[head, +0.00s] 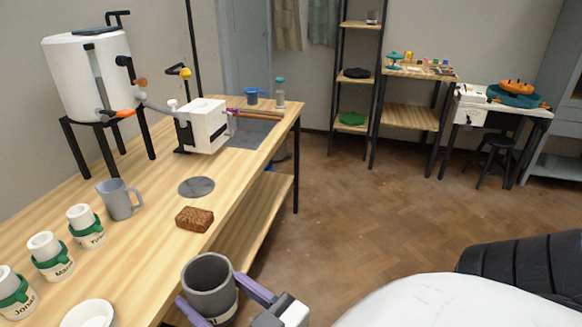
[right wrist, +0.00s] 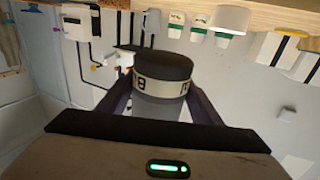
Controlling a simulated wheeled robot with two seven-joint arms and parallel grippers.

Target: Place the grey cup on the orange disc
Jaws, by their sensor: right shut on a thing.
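A dark grey cup (head: 209,282) with a cream lettered band is between the fingers of my right gripper (head: 232,303), at the bottom of the head view. The gripper is shut on it, and the cup is upright beside the table's front edge. In the right wrist view the cup (right wrist: 163,75) sits between the two fingers, its band lettering partly readable. An orange round piece (head: 517,87) lies on a teal round thing on the far right table; I cannot tell whether it is the orange disc. My left gripper is not in view.
Open floor (head: 350,200) lies to the right. Shelves stand behind.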

